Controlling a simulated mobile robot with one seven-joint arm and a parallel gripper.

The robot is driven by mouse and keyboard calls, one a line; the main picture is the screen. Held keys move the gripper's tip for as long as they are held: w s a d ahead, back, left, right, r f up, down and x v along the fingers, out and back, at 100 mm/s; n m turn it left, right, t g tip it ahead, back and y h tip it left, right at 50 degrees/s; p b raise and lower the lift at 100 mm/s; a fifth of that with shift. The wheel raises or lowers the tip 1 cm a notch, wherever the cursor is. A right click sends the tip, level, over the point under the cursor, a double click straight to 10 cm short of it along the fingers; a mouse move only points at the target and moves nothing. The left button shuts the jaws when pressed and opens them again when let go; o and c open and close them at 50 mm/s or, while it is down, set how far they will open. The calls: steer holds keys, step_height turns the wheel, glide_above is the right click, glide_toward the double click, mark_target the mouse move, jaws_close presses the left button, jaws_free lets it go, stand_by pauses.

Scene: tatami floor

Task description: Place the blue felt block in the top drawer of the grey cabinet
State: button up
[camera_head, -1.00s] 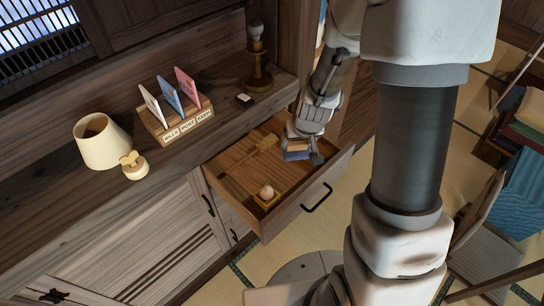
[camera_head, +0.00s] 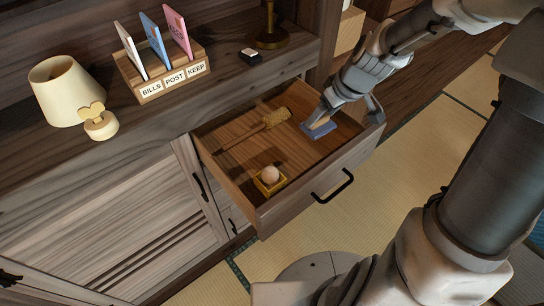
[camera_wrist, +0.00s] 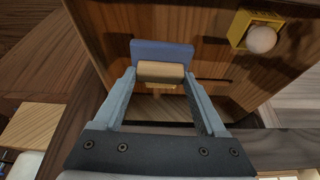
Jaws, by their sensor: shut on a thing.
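The blue felt block (camera_head: 319,131), with a tan wooden grip, is held in my gripper (camera_head: 327,112). In the wrist view the fingers (camera_wrist: 160,76) close on both sides of the tan grip, and the blue part of the block (camera_wrist: 162,53) lies beyond it. The top drawer (camera_head: 300,207) of the grey-brown wooden cabinet (camera_head: 140,220) is pulled open. The block is over or inside the drawer's right part; I cannot tell whether it touches the drawer floor.
In the drawer lie a brush-like tool (camera_head: 270,121) and a yellow holder (camera_head: 268,185) with a pale ball. On the cabinet top stand a lamp (camera_head: 66,90), a letter rack (camera_head: 165,80) and a small dark box (camera_head: 250,55). The drawer's front middle is clear.

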steer(key=shift+d+f+n+b, duration=0.1)
steer(key=shift+f+n+b, duration=0.2)
steer(key=shift+f+b, duration=0.15)
step_height(320, 180, down, 10)
steer(key=b, duration=0.3)
steer(key=shift+r, duration=0.2)
steer(key=shift+b, duration=0.3)
steer(key=shift+f, duration=0.2)
steer(key=o, duration=1.2)
steer(key=shift+o, duration=0.2)
steer(key=shift+r, duration=0.1)
